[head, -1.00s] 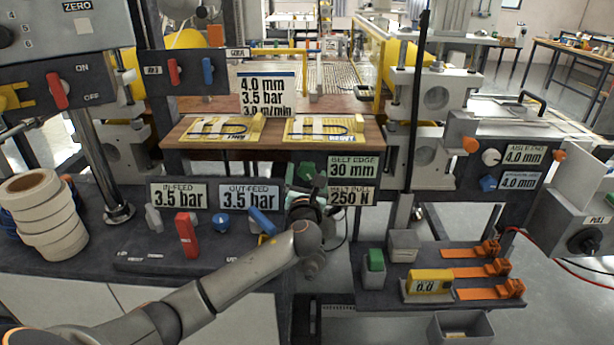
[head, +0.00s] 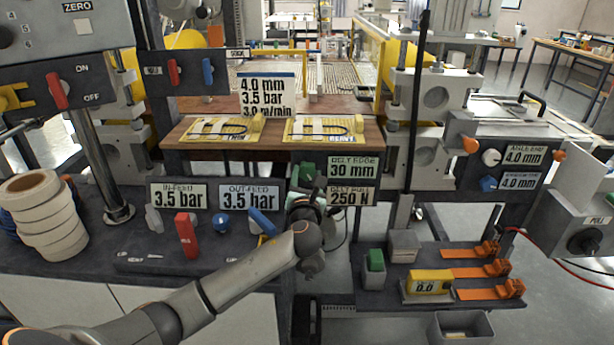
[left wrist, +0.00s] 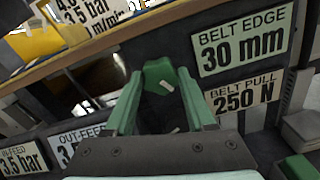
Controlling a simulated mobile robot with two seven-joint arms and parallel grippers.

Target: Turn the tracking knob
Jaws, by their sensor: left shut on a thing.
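The tracking knob is taken to be the green knob (left wrist: 160,76) on the dark panel left of the BELT EDGE 30 mm plate (left wrist: 243,38). In the head view the green knob (head: 307,172) shows just above my left wrist. My left gripper (left wrist: 159,80) has its two green-padded fingers on either side of the knob, shut on it. A white mark on the knob points down to the right in the left wrist view. In the head view my own wrist hides the fingertips. My right gripper is in neither view.
A BELT PULL 250 N plate (head: 349,196) sits below the belt edge plate. A blue lever (head: 262,222), a blue knob (head: 221,224) and a red lever (head: 187,236) stand left of my arm. A wooden shelf (head: 275,142) overhangs the panel.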

